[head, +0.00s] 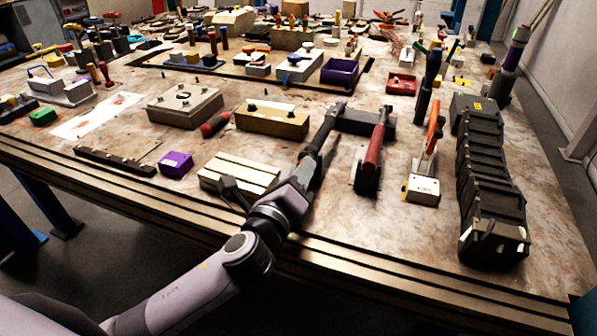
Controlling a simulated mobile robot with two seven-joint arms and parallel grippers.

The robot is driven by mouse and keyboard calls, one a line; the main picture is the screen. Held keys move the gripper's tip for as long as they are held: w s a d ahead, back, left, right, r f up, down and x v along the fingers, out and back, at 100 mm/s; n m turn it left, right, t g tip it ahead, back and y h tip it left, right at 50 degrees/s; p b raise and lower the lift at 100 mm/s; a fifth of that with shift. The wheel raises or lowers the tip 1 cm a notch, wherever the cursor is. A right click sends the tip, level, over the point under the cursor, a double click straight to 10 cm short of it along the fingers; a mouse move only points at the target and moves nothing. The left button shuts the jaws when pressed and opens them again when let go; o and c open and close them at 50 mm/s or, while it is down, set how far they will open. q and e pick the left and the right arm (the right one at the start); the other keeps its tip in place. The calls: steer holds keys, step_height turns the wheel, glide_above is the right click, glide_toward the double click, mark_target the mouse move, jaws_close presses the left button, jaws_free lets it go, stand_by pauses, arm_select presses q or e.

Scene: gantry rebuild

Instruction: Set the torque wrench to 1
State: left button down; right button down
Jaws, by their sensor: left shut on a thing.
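A long dark-handled tool with a metal head, which looks like the torque wrench (325,132), lies near the front middle of the workbench. Its far end reaches a dark block (368,122). My left gripper (306,168) comes in over the front edge and is shut at the near end of this tool; its fingers are small and dark, so the exact grip is hard to see. Any scale or setting on the wrench is too small to read. My right gripper is not in view.
A red-handled tool (375,145) stands in a dark holder just right of the wrench. An orange-handled tool on a white block (422,190) and black bins (490,190) are farther right. A grooved pale block (238,172) and purple block (175,163) lie left of my gripper.

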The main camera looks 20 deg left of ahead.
arm_select(q)
steer(key=shift+n, duration=0.3)
steer(key=c, duration=0.9)
jaws_free()
steer(key=s, duration=0.6)
steer(key=shift+a+f, duration=0.1)
steer(key=shift+f, duration=0.05)
steer(key=shift+s, duration=0.6)
